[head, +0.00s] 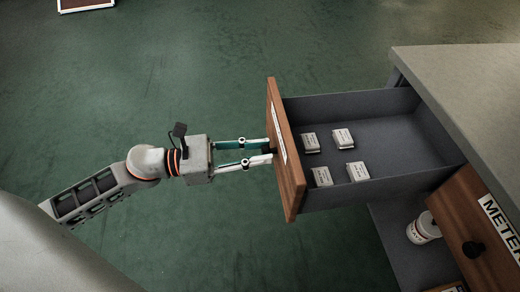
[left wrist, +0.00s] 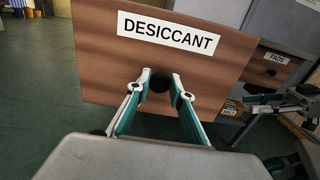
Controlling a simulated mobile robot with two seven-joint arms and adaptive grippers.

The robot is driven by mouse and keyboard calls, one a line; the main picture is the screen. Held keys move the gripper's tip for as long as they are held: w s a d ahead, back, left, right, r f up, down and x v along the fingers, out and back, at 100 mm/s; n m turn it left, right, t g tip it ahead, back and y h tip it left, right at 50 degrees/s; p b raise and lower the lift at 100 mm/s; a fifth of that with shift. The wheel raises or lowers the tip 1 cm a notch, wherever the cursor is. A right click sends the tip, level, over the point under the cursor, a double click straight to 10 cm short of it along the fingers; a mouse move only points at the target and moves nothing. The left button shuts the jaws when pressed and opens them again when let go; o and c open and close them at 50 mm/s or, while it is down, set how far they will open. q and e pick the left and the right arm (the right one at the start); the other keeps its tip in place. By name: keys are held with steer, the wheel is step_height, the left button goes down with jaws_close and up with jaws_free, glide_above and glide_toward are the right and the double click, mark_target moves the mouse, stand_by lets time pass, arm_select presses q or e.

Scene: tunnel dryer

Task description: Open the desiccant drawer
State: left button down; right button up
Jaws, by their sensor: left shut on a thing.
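The desiccant drawer (head: 287,150) stands pulled out from the grey cabinet, with its inside exposed. Its wooden front carries a DESICCANT label (left wrist: 168,33) and a dark round knob (left wrist: 160,83). Several small pale packets (head: 343,138) lie on the drawer floor. My left gripper (head: 271,150) reaches the front from the left. In the left wrist view its fingertips (left wrist: 160,79) are on either side of the knob, shut on it. An arm part that looks like my right gripper (left wrist: 283,104) shows at the right edge of the left wrist view; its jaws are unclear.
The grey cabinet top (head: 465,85) is at the right. A wooden drawer front with a partly cut-off label (head: 480,235) and a white tub (head: 424,228) are below it. A PADS drawer (left wrist: 277,66) shows in the left wrist view.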

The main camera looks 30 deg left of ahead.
arm_select(q)
steer(key=c, duration=1.8)
jaws_free()
steer(key=shift+a, duration=0.1)
steer(key=v, duration=1.2)
